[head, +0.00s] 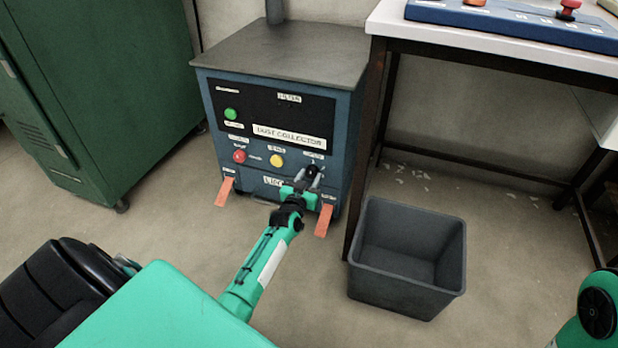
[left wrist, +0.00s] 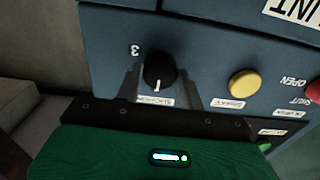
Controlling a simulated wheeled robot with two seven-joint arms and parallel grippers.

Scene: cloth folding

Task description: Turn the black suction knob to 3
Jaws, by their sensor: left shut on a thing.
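The black suction knob (left wrist: 159,69) is on the blue front panel of the dust collector (head: 279,124). In the head view the knob (head: 312,170) shows small at the panel's lower right. My left gripper (left wrist: 158,88) has one finger on each side of the knob and is shut on it. It also shows in the head view (head: 306,181), at the panel. The white pointer line on the knob points down in the left wrist view, toward the suction label (left wrist: 154,102). The numeral 3 (left wrist: 135,50) is at the knob's upper left there. My right gripper is out of view.
A yellow button (left wrist: 243,84) is beside the knob; red (head: 239,156) and green (head: 231,114) buttons are farther left on the panel. A grey bin (head: 457,257) and a workbench (head: 480,50) stand to the right. A green cabinet (head: 100,80) stands at left.

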